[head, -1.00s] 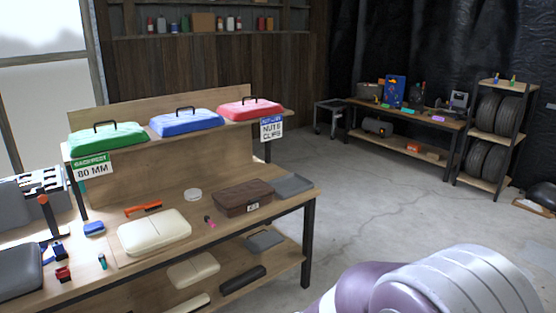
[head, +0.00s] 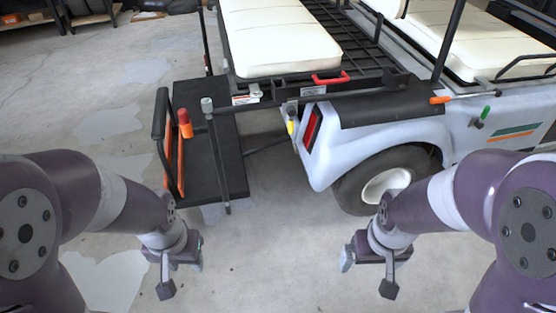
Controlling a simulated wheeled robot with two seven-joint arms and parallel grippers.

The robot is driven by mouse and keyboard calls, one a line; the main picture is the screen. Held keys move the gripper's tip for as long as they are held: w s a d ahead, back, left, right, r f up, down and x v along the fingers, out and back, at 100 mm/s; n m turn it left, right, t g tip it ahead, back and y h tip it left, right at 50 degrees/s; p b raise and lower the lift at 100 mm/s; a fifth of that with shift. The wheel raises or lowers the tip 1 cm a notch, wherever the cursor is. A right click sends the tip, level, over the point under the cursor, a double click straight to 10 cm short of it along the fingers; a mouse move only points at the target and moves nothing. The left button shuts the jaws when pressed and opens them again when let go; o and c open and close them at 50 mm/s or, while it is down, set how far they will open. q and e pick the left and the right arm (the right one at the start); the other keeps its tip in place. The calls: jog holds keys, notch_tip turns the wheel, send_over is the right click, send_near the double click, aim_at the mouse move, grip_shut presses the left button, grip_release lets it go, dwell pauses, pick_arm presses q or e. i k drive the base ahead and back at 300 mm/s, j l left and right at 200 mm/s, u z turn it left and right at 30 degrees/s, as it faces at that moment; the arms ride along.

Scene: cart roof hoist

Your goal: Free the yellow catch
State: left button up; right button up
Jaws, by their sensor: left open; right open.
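The yellow catch (head: 291,127) is a small yellow piece at the rear corner of the white cart (head: 331,172), just left of the red tail light (head: 312,126). It hangs below a grey bracket at the end of a dark bar. My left gripper (head: 182,276) is open, in front of the cart and lower left of the catch, well apart from it. My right gripper (head: 368,273) is open and empty, below the rear wheel (head: 385,184) in the picture, lower right of the catch. Neither touches the cart.
A black rear platform (head: 218,145) with an orange-and-black rail (head: 172,150) sticks out at the left. A red handle (head: 330,78), an orange handle (head: 440,100) and a green knob (head: 485,112) are on the cart. The floor (head: 275,255) between my grippers is clear.

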aim_at(291, 111)
jog(key=l+z, duration=0.1)
jog(key=u, duration=0.5)
jog(key=i+l+u, duration=0.15)
jog(key=l+u, duration=0.25)
jog(key=l, duration=0.25)
jog(key=l+u, duration=0.4)
jog(key=l, duration=0.2)
jog(key=l+u, duration=0.35)
jog(key=l, duration=1)
jog(key=k+l, duration=0.15)
jog(key=l, duration=0.45)
jog(key=l+u, duration=0.05)
